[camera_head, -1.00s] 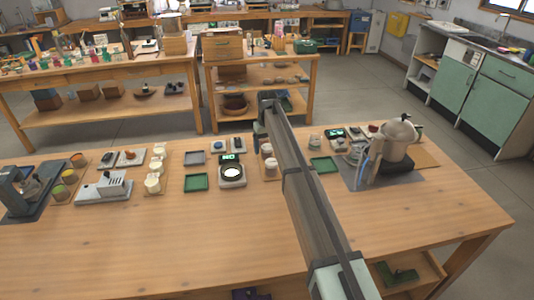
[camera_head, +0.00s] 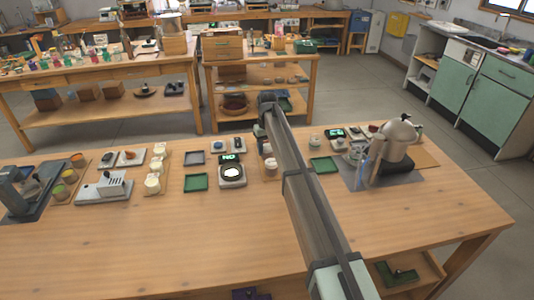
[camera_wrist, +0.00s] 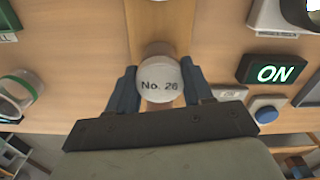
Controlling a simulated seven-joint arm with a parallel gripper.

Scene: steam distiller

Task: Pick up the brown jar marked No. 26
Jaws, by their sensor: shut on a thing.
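The jar marked No. 26 (camera_wrist: 160,82) shows in the wrist view as a round pale lid with dark lettering, seen from above. Its body is mostly hidden under the lid. My gripper (camera_wrist: 160,74) has one dark finger on each side of it and is shut on it. In the head view my arm reaches over the table's middle, and the jar in my grip is not clear there. I cannot tell how far its base is from the wooden strip below.
A jar (camera_head: 270,163) stands close to my arm. A green tray (camera_head: 323,164) and a metal pot (camera_head: 397,140) are to the right. The table's front is bare.

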